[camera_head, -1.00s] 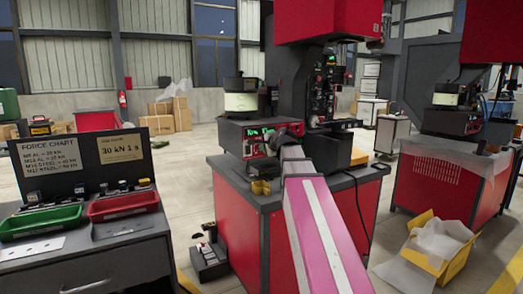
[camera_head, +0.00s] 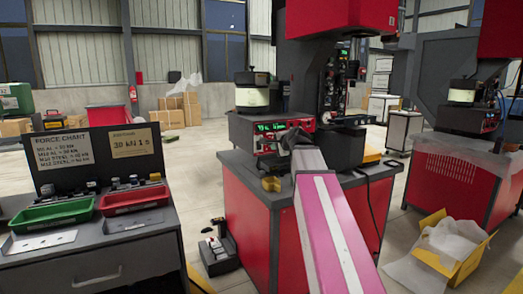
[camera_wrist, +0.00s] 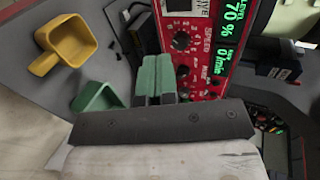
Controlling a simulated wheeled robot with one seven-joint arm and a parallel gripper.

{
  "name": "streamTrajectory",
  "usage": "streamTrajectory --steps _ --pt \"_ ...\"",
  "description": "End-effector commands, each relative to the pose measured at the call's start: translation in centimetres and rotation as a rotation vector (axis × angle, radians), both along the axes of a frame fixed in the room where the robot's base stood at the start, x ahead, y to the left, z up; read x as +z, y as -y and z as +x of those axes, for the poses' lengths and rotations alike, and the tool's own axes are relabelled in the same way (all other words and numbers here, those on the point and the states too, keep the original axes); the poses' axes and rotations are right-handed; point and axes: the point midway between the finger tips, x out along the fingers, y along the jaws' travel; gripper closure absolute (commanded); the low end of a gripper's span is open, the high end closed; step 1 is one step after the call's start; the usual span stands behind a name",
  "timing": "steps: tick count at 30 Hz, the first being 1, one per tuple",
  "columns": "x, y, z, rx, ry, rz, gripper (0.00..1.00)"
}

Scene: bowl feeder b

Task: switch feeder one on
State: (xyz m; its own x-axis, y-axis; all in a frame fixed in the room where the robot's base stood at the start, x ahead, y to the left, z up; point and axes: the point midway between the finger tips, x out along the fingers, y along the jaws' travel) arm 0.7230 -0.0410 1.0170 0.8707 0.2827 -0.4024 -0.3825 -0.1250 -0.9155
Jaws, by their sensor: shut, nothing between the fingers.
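Feeder one's cream and black bowl (camera_head: 252,97) sits on a dark control box on the red cabinet in the head view. The box's red panel (camera_head: 306,125) has green lit digits, partly hidden behind my gripper (camera_head: 286,140). In the wrist view the panel (camera_wrist: 207,82) shows "70 %" and "0 /min" on its display (camera_wrist: 233,30). A black SPEED knob (camera_wrist: 181,41) and a lower knob (camera_wrist: 183,71) show beside it. My gripper (camera_wrist: 155,62) has green fingertips, shut and empty, close in front of the panel. I cannot tell whether they touch it.
A yellow scoop (camera_wrist: 66,44) and a green scoop (camera_wrist: 97,99) lie on the cabinet top beside the panel. A side bench with a green tray (camera_head: 52,210) and a red tray (camera_head: 133,198) stands left. A yellow box (camera_head: 462,270) lies on the floor at right.

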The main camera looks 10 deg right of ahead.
Motion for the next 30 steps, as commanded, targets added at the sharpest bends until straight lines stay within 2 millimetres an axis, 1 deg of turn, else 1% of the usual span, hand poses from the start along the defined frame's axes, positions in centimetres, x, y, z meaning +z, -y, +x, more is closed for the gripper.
streamTrajectory --steps 7,11,14,27,30 --pt "0.0 0.0 0.1 0.000 0.000 0.000 1.00" --pt "-0.3 -0.2 0.8 0.001 -0.001 0.001 1.00" --pt "-0.8 -0.5 1.9 0.001 -0.002 0.001 1.00" --pt "-4.0 -2.8 9.0 0.001 -0.001 0.001 1.00" --pt "-4.2 -3.3 10.5 0.001 -0.001 0.001 1.00"
